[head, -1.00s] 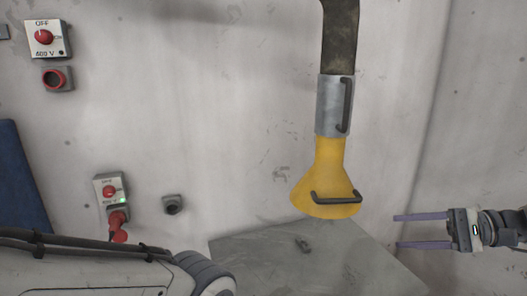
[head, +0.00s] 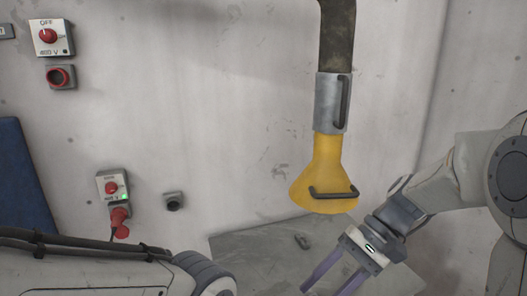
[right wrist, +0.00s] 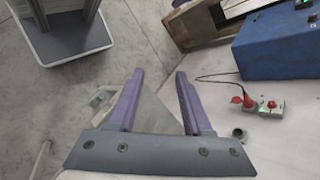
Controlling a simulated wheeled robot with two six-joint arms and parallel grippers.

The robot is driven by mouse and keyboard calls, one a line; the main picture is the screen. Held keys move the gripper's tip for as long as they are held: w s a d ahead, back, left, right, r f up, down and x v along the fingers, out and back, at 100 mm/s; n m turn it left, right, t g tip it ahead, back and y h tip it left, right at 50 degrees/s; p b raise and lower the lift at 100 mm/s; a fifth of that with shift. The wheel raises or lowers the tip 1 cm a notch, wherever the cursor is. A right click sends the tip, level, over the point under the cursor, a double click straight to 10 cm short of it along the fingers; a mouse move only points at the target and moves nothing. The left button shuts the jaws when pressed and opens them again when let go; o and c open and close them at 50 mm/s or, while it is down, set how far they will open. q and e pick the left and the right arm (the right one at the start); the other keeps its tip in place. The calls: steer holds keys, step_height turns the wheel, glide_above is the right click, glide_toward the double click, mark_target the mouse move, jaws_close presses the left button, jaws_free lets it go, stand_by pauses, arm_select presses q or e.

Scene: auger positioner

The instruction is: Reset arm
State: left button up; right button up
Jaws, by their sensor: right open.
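My right gripper (head: 327,283) is in the lower right of the head view, below the yellow hood, pointing down and left. Its two purple fingers are apart with nothing between them; the right wrist view also shows them (right wrist: 159,75) spread and empty. A yellow extraction hood (head: 322,178) with a black handle hangs from a grey sleeve (head: 331,103) and dark hose in the head view. The gripper is apart from it. My left arm shows at the lower left of the head view, but its gripper is out of view.
Switch boxes with red knobs (head: 48,36) (head: 112,188) and sockets are on the left wall. A grey panel (head: 270,243) lies below the hood. The right wrist view shows a blue box (right wrist: 278,45), a wooden crate (right wrist: 205,22) and a red plug (right wrist: 248,100) with a cable.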

steer(key=s+a+f+n+t+h, duration=0.1)
steer(key=s+a+f+n+h, duration=0.2)
steer(key=s+n+h, duration=0.1)
steer(key=s+a+f+n+t+h, duration=0.2)
steer(key=s+a+f+n+h, duration=0.1)
steer(key=s+n, duration=0.4)
steer(key=shift+s+f+h, duration=0.35)
steer(key=shift+s+h, duration=0.05)
steer(key=shift+s, duration=0.7)
